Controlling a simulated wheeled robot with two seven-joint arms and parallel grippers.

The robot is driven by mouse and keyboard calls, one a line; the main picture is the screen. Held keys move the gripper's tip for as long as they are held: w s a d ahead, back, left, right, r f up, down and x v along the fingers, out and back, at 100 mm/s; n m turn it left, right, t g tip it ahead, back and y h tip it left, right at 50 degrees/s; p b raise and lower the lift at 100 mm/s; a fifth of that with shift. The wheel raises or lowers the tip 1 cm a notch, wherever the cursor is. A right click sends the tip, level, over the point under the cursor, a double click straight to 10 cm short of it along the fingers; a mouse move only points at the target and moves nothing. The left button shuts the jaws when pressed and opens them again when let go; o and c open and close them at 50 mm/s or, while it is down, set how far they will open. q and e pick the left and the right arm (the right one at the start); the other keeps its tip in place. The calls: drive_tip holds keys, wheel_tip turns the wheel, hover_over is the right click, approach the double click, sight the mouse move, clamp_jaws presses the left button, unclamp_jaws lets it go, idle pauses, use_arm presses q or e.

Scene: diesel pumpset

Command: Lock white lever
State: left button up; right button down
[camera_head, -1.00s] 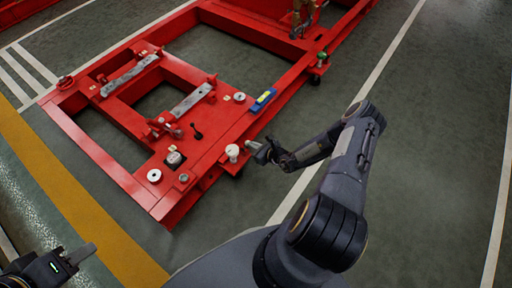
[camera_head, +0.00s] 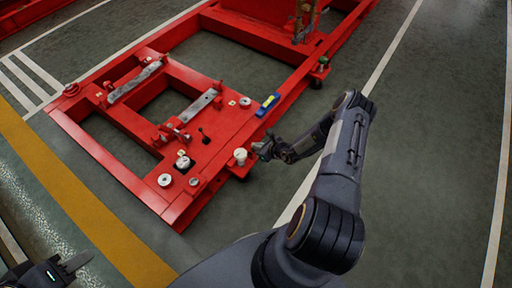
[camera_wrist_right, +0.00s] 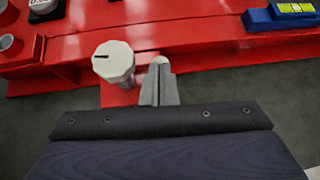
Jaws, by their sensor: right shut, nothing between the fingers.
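A white knob-like part with a dark slot in its top (camera_wrist_right: 113,62) stands on the near edge of the red frame; I take it for the white lever. It also shows in the head view (camera_head: 240,156). My right gripper (camera_wrist_right: 160,82) is shut and empty, just right of the white part, with a small gap between them in the wrist view. The gripper also shows in the head view (camera_head: 261,148). My left gripper (camera_head: 72,265) is at the lower left, far from the frame; its finger opening cannot be made out.
The red frame (camera_head: 110,160) carries a blue and yellow level (camera_head: 268,104), a white disc (camera_head: 165,180), a black-based white part (camera_head: 184,162), a small black lever (camera_head: 205,137) and metal bars (camera_head: 200,103). Green floor (camera_head: 420,130) is clear to the right.

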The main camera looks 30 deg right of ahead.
drive_tip(key=w+g+p, duration=0.1)
drive_tip(key=w+a+r+g+h+p, duration=0.1)
drive_tip(key=w+g+p, duration=0.1)
drive_tip(key=shift+a+r, duration=0.1)
drive_tip(key=shift+a, duration=0.05)
drive_tip(key=shift+s+f, duration=0.1)
drive_tip(key=shift+f, duration=0.1)
drive_tip(key=shift+r, duration=0.2)
drive_tip(key=shift+r+p, duration=0.7)
